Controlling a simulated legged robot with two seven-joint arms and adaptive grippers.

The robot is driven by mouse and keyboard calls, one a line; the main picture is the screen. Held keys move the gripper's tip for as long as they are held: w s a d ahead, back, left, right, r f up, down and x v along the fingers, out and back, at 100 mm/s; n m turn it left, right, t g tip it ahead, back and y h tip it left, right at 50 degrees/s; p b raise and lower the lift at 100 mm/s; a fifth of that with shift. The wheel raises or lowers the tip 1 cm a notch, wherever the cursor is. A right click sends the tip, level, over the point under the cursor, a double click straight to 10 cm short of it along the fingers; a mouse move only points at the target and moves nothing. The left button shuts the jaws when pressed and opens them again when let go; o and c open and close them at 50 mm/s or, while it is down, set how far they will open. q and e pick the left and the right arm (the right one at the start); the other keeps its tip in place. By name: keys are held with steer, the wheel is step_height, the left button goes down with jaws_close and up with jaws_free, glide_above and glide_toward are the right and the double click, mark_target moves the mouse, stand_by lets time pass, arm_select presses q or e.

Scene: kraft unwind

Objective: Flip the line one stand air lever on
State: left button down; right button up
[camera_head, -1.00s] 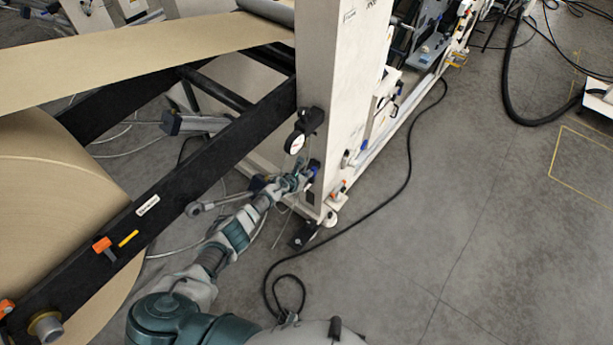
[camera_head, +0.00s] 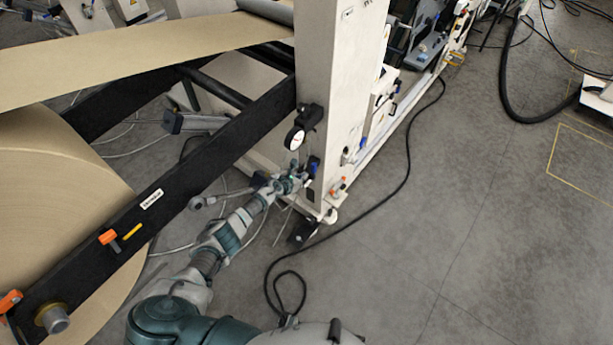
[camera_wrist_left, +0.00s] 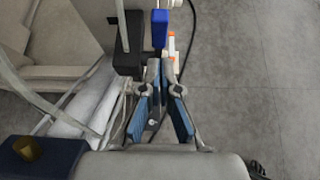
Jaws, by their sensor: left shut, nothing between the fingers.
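A blue lever (camera_head: 314,166) stands upright on the front face of the cream machine stand (camera_head: 335,90), low down below a round gauge (camera_head: 295,139). In the left wrist view the blue lever (camera_wrist_left: 159,28) shows just beyond the fingertips, beside a black block (camera_wrist_left: 128,45). My left gripper (camera_head: 303,180) is shut and empty, close to the lever's lower part. In the left wrist view the shut fingertips (camera_wrist_left: 154,65) point towards the lever; I cannot tell whether they touch it. My right gripper is out of view.
An orange-and-white fitting (camera_head: 337,186) sits right of the lever. A black beam (camera_head: 190,185) and large kraft roll (camera_head: 50,190) fill the left. A black cable (camera_head: 365,222) runs over the floor. The grey floor (camera_head: 480,200) at right is mostly clear.

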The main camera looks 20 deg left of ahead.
arm_select(q)
step_height(320, 180, up, 9)
steer(key=s+a+p, duration=0.1)
steer(key=s+p, duration=0.1)
steer(key=p, duration=0.7)
steer(key=shift+a, duration=0.15)
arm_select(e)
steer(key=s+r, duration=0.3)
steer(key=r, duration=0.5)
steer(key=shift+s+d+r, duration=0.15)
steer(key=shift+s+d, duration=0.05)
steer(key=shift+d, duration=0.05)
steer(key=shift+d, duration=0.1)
